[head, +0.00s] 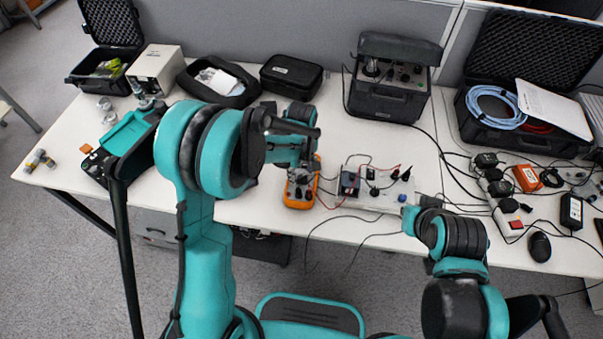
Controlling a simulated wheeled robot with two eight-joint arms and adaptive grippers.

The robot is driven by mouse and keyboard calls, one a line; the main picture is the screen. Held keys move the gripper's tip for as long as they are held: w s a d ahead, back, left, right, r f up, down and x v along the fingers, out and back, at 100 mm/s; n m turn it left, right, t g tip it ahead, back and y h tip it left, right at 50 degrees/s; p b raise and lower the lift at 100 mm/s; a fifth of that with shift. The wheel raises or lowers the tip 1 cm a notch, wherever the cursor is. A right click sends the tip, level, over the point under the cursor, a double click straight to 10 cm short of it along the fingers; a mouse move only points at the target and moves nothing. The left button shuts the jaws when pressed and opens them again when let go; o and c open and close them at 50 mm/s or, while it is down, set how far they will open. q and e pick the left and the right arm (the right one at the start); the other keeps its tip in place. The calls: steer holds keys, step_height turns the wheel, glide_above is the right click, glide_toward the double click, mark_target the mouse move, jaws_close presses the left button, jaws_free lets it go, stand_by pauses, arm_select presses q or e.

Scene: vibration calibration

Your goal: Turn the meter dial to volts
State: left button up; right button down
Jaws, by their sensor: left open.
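The orange handheld meter (299,194) lies near the front edge of the white table, around the middle of the picture. My left gripper (302,166) is right over the meter's upper part, open, and its arm comes in from the left. The gripper and wrist cover much of the meter, so the dial and its setting cannot be made out. I cannot tell whether the fingers touch the dial. My right arm's end (427,203) is at the right end of the white board, well to the right of the meter. Its fingers do not show clearly.
A white board (376,203) with small parts, knobs and leads stands right of the meter. Thin wires hang over the table's front edge. A black instrument case (389,93) is behind. A power strip (500,200) and cables crowd the right. The table's front left is mostly clear.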

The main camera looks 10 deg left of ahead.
mark_target(301, 176)
arm_select(q)
step_height(301, 176, up, 11)
steer(key=shift+r, duration=0.15)
stand_by(0.4)
